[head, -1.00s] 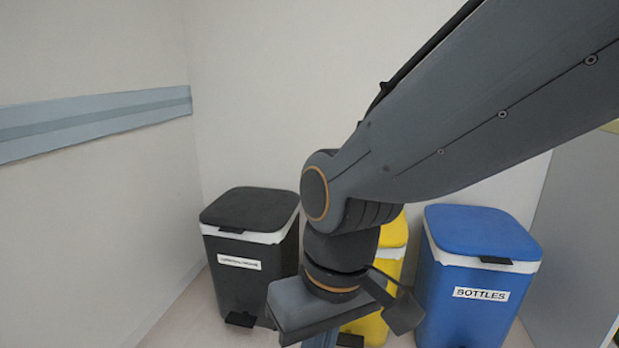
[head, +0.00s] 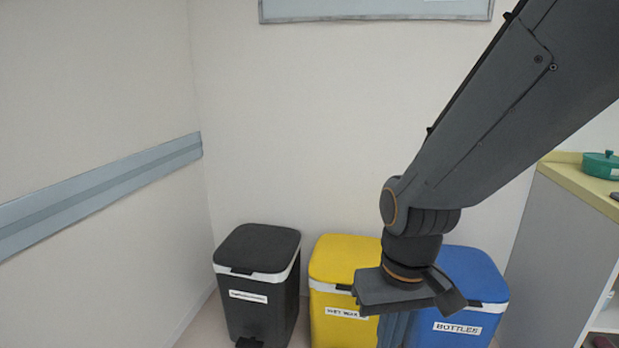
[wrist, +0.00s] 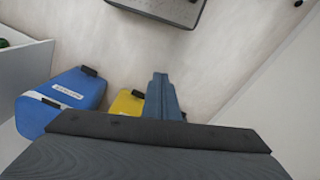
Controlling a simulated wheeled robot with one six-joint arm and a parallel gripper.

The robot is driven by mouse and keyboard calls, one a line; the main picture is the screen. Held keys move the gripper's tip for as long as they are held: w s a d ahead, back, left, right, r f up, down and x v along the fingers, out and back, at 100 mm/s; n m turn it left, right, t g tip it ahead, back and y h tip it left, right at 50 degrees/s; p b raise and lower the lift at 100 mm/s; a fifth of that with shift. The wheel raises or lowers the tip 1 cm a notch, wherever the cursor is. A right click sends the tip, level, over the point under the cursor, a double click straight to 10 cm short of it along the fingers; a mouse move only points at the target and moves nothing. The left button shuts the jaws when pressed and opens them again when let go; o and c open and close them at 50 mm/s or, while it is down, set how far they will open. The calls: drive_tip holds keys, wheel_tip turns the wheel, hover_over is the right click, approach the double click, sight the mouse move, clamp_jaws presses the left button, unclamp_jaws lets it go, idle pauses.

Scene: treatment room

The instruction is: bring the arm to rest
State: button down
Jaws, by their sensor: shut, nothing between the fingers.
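My gripper (head: 393,330) hangs from my arm, pointing down, in front of the yellow and blue bins in the head view. Its fingers are partly cut off by the bottom edge there. In the wrist view my gripper (wrist: 160,84) shows its fingers together, with nothing between them. It is apart from the bins as far as the views show.
A black bin (head: 258,275), a yellow bin (head: 340,262) and a blue bin (head: 470,270) labelled BOTTLES stand along the wall. Bare floor (wrist: 215,60) shows in the wrist view.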

drive_tip(key=s+d+r+m+p, duration=0.1)
drive_tip(key=s+d+r+p, duration=0.1)
drive_tip(key=d+r+p, duration=0.5)
drive_tip(key=r+p, duration=0.1)
drive_tip(key=p, duration=0.1)
drive_tip(key=shift+r+m+h+p, duration=0.2)
drive_tip(key=shift+m+h+p, duration=0.1)
drive_tip(key=shift+m+p, duration=0.1)
idle(0.4)
